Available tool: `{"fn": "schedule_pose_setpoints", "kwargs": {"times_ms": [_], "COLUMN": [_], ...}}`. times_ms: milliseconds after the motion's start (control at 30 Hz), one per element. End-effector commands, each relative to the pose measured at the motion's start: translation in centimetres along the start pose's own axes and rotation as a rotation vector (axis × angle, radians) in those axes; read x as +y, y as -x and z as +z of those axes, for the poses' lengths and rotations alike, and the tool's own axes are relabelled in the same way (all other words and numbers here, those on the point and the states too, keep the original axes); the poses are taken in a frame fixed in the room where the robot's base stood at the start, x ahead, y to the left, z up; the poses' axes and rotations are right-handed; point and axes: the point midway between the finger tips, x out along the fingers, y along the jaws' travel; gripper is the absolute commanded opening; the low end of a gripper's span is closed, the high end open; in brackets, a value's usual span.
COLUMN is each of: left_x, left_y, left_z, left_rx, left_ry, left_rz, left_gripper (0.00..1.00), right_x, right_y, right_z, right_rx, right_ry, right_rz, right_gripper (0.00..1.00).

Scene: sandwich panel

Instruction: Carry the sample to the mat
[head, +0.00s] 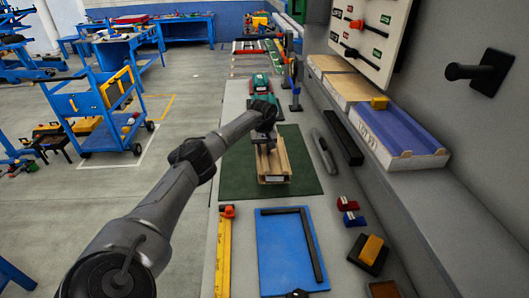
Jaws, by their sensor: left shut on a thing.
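The sample, a light wooden sandwich panel (281,164), is at the middle of the head view with its end facing me. It appears over the dark green mat (235,179), which extends on both sides of it. I cannot tell whether it rests on the mat or hangs just above it. My left gripper (265,141) comes down from above and is shut on the sample's upper part. The gripper and wrist hide part of the sample and the mat's far side.
A blue board with a dark L-shaped square (276,262) lies nearer me, beside a yellow level (223,262). A dark long tool (323,152) lies right of the mat. A blue tray (393,130) sits on the right ledge. A teal machine (259,84) stands beyond.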

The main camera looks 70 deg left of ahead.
Motion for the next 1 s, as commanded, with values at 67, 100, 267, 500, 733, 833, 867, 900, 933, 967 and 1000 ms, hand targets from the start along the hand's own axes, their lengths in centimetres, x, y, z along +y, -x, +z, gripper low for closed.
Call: {"fn": "schedule_pose_setpoints", "kwargs": {"times_ms": [67,100,267,500,733,833,867,900,933,967,1000], "left_x": [0.1,0.1,0.1,-0.1,-0.2,-0.2,-0.2,-0.2,-0.2,-0.2,-0.3], "left_y": [0.1,0.1,-0.3,-0.1,0.1,0.1,0.1,0.1,0.1,0.1,0.1], "left_z": [-0.5,-0.7,-1.9,-3.0,-3.2,-3.2,-3.2,-3.2,-3.2,-3.2,-3.3], "left_rx": [-0.002,-0.002,-0.001,-0.001,-0.001,-0.001,-0.001,-0.001,-0.001,-0.001,-0.001], "left_ry": [0.001,0.001,0.004,0.001,-0.002,-0.002,-0.002,-0.002,-0.002,-0.001,0.0], "left_rz": [0.004,0.003,0.006,0.003,0.0,-0.001,-0.001,0.0,0.0,0.0,-0.001], "left_gripper": [0.04,0.04,0.04,0.04,0.04,0.04,0.04,0.04,0.04,0.04,0.04], "right_x": [-0.1,-0.1,-0.2,-0.3,-0.3,-0.2,-0.2,-0.1,-0.1,-0.1,0.0], "right_y": [-0.1,-0.1,-1.3,-2.2,-2.3,-2.3,-2.3,-2.3,-2.3,-2.3,-2.2], "right_z": [0.0,0.0,0.4,0.7,0.7,0.7,0.7,0.7,0.7,0.7,0.7], "right_rx": [0.0,0.0,0.002,0.0,0.0,0.0,0.0,0.0,0.0,-0.001,-0.001], "right_ry": [-0.002,-0.003,-0.005,-0.007,-0.006,-0.004,-0.003,-0.002,-0.001,0.0,0.001], "right_rz": [-0.002,-0.002,-0.004,-0.005,-0.005,-0.003,-0.003,-0.002,-0.001,0.0,0.001], "right_gripper": [0.43,0.43,0.43,0.43,0.43,0.43,0.43,0.43,0.43,0.43,0.43]}}
